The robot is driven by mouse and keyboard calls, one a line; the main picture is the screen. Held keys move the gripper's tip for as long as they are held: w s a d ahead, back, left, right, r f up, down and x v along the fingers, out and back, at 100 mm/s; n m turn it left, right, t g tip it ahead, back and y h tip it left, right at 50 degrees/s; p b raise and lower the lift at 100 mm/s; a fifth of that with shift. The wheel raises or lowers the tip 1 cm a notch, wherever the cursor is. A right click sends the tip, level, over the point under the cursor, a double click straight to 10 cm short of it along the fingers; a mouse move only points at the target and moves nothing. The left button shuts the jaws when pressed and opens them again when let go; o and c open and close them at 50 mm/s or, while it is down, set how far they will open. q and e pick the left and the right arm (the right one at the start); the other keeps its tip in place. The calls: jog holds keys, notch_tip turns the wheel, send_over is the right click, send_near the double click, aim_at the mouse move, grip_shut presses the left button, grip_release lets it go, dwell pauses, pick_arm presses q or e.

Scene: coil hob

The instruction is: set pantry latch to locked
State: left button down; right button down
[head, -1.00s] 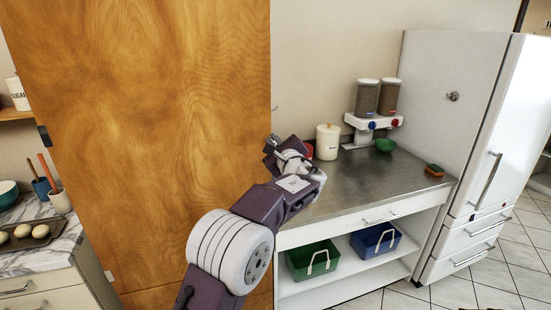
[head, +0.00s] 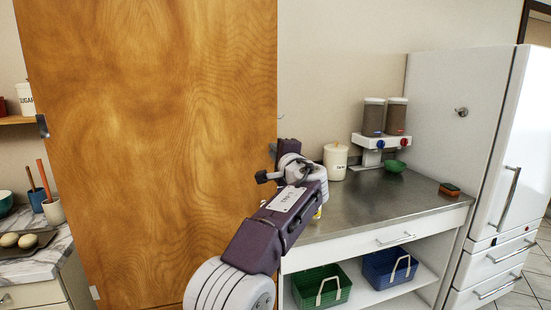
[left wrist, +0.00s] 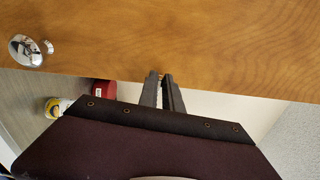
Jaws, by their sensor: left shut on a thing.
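The pantry door (head: 150,130) is a tall wooden panel filling the left half of the head view. My left gripper (head: 283,150) is at its right edge. In the left wrist view, the fingertips of my left gripper (left wrist: 161,78) meet the door's edge, shut on a small part there, which I take to be the pantry latch; the fingers mostly hide it, and I cannot tell its setting. A round chrome knob (left wrist: 26,50) sits on the door to the left of the fingers. My right gripper is not in view.
A steel counter (head: 375,205) stands right of the door, with a white canister (head: 335,162), a dispenser (head: 385,128), a green bowl (head: 395,166) and a sponge (head: 450,188). Green (head: 321,287) and blue (head: 390,268) baskets sit below. A white fridge (head: 500,150) is at the right.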

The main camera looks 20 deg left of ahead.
pick_arm(q)
jog(key=shift+f+n+b, duration=0.25)
jog(key=shift+n+b, duration=0.1)
jog(key=shift+n, duration=0.15)
dwell(0.3)
jog(key=c, duration=1.5)
grip_release()
jog(key=b+v, duration=0.3)
jog(key=v, duration=0.6)
